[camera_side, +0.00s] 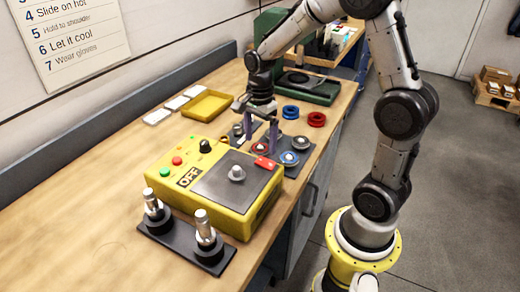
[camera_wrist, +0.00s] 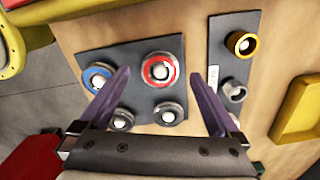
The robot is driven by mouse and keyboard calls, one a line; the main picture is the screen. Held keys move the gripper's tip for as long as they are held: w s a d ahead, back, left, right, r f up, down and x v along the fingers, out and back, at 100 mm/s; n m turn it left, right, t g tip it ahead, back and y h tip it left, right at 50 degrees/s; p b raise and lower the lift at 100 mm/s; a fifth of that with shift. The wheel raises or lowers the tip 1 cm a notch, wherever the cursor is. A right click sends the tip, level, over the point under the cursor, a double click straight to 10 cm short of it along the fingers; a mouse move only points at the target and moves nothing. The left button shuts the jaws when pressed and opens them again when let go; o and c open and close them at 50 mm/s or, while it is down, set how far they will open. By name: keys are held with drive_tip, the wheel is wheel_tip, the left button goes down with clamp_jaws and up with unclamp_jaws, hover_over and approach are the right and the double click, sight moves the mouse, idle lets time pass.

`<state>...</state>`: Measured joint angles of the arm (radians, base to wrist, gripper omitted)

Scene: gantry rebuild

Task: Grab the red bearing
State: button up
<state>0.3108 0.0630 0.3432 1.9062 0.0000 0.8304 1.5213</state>
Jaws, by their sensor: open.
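The red bearing (camera_wrist: 171,70) shows in the wrist view as a red ring with a light metal centre, seated on a dark plate (camera_wrist: 117,62). In the side view it is a small red patch (camera_side: 261,147), partly hidden by my fingers. My gripper (camera_wrist: 160,73) is open and points down over the plate, one finger to each side of the red bearing in the wrist view. Nothing is held. My gripper (camera_side: 260,145) shows in the side view just behind the yellow box. I cannot tell whether the fingertips are level with the bearing.
A blue bearing (camera_side: 289,158) and grey ones share the plate. A yellow-ringed bearing (camera_wrist: 240,43) is on a second small plate. The yellow control box (camera_side: 222,212) stands close in front. Loose red rings (camera_side: 316,119) and blue rings (camera_side: 290,112) lie nearby. A yellow tray (camera_side: 207,104) lies behind.

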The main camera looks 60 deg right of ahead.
drive_tip(key=shift+f, duration=0.75)
drive_tip(key=c, duration=1.5)
